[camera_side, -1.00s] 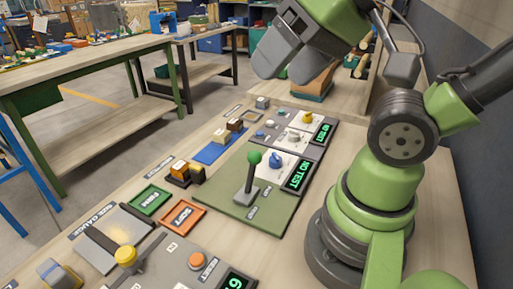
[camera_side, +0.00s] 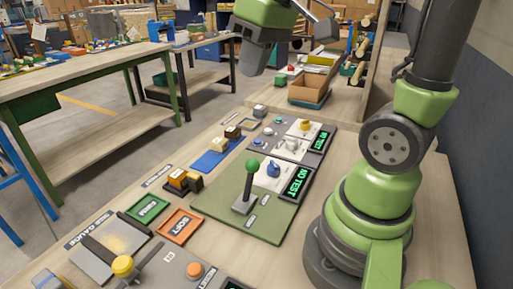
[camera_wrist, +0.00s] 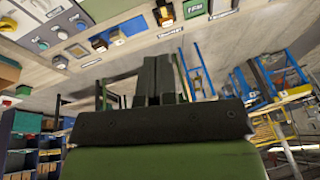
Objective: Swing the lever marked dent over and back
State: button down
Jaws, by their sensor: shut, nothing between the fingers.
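The lever (camera_side: 248,185) has a dark shaft with a green ball on top. It stands nearly upright, leaning slightly, from a grey base on a green plate (camera_side: 215,205) in the side view. The small labels on the plate are too small to read. My gripper (camera_side: 250,62) is high up, beyond and above the lever and clear of it. In the wrist view its dark fingers (camera_wrist: 153,80) are together with nothing between them. I cannot make out the lever in the wrist view.
A cardboard-coloured bin (camera_side: 309,89) stands behind.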

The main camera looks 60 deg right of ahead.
jog(key=w+d+f+n+g+y, duration=0.2)
jog(key=w+d+f+n+g, duration=0.1)
jog(key=d+f, duration=0.7)
jog(key=w+d+g, duration=0.1)
jog(key=d, duration=0.2)
jog(key=shift+d+f, duration=0.15)
jog(key=shift+f, duration=0.25)
jog(key=shift+f, duration=0.1)
send_near(251, 178)
jog(key=d+f, duration=0.3)
jog(key=f, duration=0.2)
jog(key=shift+w+a+f, duration=0.1)
jog(key=shift+w+a, duration=0.2)
jog(key=shift+a, duration=0.05)
jog(key=shift+a, duration=0.1)
